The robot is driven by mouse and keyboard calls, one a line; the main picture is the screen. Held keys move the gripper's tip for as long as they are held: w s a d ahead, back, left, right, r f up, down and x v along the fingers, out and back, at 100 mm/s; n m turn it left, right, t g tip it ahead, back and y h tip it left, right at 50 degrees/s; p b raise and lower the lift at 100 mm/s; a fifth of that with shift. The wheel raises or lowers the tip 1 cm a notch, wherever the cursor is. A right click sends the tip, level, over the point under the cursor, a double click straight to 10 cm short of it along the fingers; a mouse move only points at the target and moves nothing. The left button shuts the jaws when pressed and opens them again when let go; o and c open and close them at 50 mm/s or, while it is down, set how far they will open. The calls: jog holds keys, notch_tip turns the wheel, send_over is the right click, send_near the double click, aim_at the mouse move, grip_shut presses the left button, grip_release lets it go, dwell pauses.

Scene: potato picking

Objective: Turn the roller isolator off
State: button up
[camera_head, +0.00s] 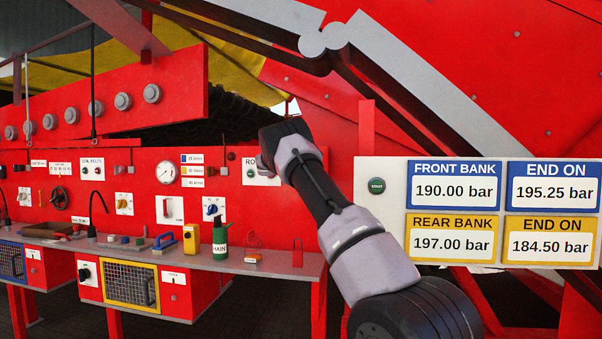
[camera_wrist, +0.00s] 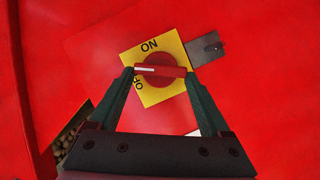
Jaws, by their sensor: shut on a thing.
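The roller isolator shows in the wrist view as a yellow plate (camera_wrist: 174,96) with a round red knob (camera_wrist: 160,59) on a red panel. ON is printed along the plate's top and OFF along its left side, partly covered by a finger. The knob's bar lies almost level, and its white mark points left, close to the OFF lettering. My gripper (camera_wrist: 160,72) has its two green fingers against the two ends of the bar, shut on it. In the head view my arm hides the isolator and fingers; a white label starting "RO" (camera_head: 250,172) shows beside my wrist.
A dark grey tab (camera_wrist: 208,49) sits at the plate's upper right. In the head view, a shelf (camera_head: 215,262) below the panel holds a green CHAIN bottle (camera_head: 220,240) and a yellow box (camera_head: 191,238). A pressure display board (camera_head: 381,215) stands right of my arm.

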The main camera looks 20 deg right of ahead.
jog(key=n+h, duration=0.1)
jog(key=n, duration=0.1)
jog(key=n+h, duration=0.1)
jog(key=n, duration=0.1)
jog(key=shift+a+f+n+t, duration=0.1)
jog(key=shift+f+n+t, duration=0.3)
dwell(0.4)
jog(key=o, duration=1.2)
jog(key=shift+a, duration=0.1)
jog(key=v, duration=1)
jog(key=shift+s+a+f, duration=0.15)
jog(key=shift+a, duration=0.1)
